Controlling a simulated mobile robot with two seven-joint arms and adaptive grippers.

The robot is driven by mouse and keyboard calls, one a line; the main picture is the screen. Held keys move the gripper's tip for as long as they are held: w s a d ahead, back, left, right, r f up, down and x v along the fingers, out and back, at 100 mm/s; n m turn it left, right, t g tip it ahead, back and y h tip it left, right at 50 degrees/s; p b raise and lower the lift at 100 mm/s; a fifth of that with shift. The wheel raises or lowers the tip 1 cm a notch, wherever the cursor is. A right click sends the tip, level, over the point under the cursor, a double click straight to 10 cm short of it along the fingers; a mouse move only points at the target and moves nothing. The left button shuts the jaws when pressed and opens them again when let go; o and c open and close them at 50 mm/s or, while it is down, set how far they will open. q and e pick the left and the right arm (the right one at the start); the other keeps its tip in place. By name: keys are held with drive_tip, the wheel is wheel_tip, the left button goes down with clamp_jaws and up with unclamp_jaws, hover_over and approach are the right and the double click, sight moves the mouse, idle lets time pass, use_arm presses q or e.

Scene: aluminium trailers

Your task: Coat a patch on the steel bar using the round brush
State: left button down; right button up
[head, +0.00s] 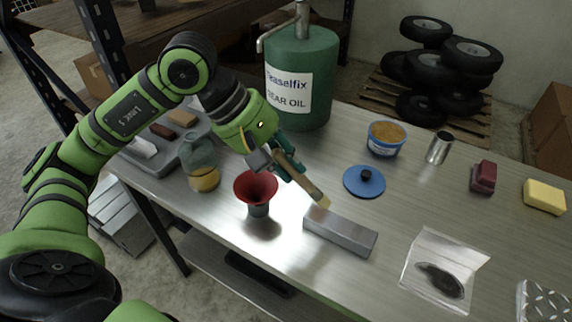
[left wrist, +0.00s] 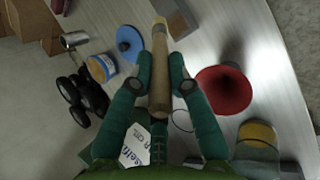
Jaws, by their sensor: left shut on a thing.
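The steel bar (head: 340,235) is a grey rectangular block lying on the metal bench near its front edge. My left gripper (head: 287,168) is shut on the wooden handle of the round brush (head: 306,185). The brush slants down to the right, its pale tip just above or at the bar's left end; I cannot tell whether they touch. In the left wrist view the brush handle (left wrist: 160,75) lies between the two green fingers. An open blue tub (head: 386,139) of brown paste stands farther back, its blue lid (head: 364,181) lying flat in front. My right gripper is not in view.
A red funnel (head: 256,190) stands close left of the brush, with a glass jar (head: 203,170) beyond it. A green gear oil drum (head: 300,75) stands behind the gripper. A clear bag (head: 440,270) lies right of the bar. A metal cup (head: 440,147) and yellow sponge (head: 544,197) sit farther right.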

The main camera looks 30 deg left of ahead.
use_arm(q)
drive_tip(key=shift+r+p, duration=0.55)
drive_tip(key=shift+r, duration=0.65)
drive_tip(key=shift+r+p, duration=0.9)
drive_tip(key=shift+r, duration=0.65)
drive_tip(key=shift+f, duration=0.15)
drive_tip(key=shift+b+x, duration=0.7)
drive_tip(key=shift+x, duration=0.25)
